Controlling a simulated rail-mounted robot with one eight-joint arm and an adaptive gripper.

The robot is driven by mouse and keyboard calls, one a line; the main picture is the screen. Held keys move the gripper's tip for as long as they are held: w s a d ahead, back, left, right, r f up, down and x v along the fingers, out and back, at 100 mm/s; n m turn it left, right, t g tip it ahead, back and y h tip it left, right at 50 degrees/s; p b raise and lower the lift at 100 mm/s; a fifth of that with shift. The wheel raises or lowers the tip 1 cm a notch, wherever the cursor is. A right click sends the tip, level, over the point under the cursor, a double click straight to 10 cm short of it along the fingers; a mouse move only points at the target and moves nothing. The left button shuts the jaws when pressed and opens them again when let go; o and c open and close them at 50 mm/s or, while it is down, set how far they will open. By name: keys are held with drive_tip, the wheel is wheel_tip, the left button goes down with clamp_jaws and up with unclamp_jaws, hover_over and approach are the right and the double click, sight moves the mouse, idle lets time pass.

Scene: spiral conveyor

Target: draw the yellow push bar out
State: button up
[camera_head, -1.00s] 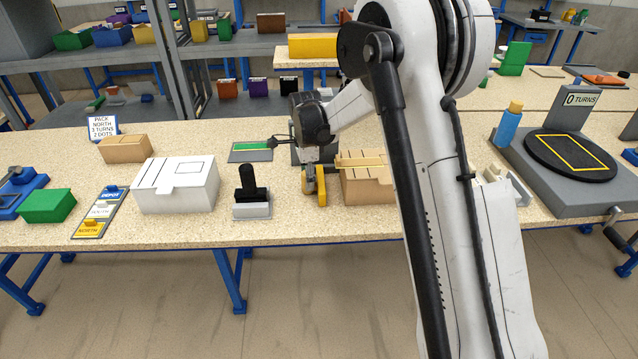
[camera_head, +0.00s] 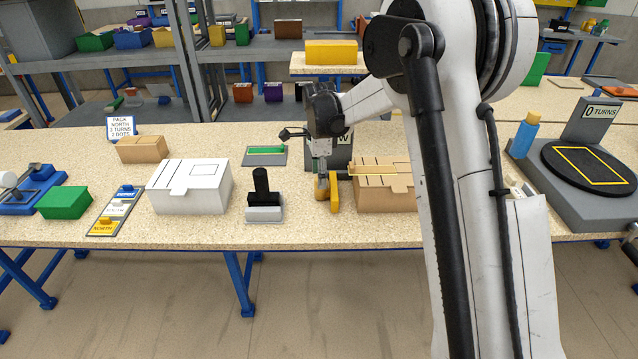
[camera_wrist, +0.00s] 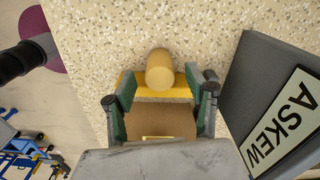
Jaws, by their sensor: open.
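The yellow push bar (camera_head: 334,193) stands at the left end of the tan box (camera_head: 385,203). It shows in the wrist view (camera_wrist: 180,88) as a yellow crosspiece with a round knob at its middle. My gripper (camera_wrist: 166,85) is open, with one finger at each end of the crosspiece. I cannot tell whether the fingers touch it. In the head view my gripper (camera_head: 321,174) points down over the bar, and my arm hides part of the box. A brown surface shows between the fingers in the wrist view.
A grey sign reading ASKEW (camera_wrist: 285,115) stands close to the right of my gripper in the wrist view. A black-handled stamp (camera_head: 263,200) and a white box (camera_head: 190,187) stand to the left. The turntable (camera_head: 588,165) is far right.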

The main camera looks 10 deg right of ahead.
wheel_tip(320, 180, up, 8)
drive_tip(key=shift+r, duration=0.1)
idle(0.4)
drive_tip(key=s+d+r+n+t+b, duration=0.15)
drive_tip(key=s+r+n, duration=0.3)
drive_tip(key=s, duration=0.45)
drive_tip(key=s+d+r+n+t, duration=0.2)
drive_tip(key=s+r+n, duration=0.25)
drive_tip(key=s, duration=0.45)
drive_tip(key=s+d+f+n+t+b, duration=0.1)
drive_tip(key=s+n, duration=0.3)
drive_tip(key=s, duration=0.6)
drive_tip(key=s+d+f+n+t+b, duration=0.1)
drive_tip(key=s+f+n, duration=0.3)
drive_tip(key=s, duration=0.6)
drive_tip(key=shift+n+t, duration=0.3)
drive_tip(key=shift+t, duration=0.55)
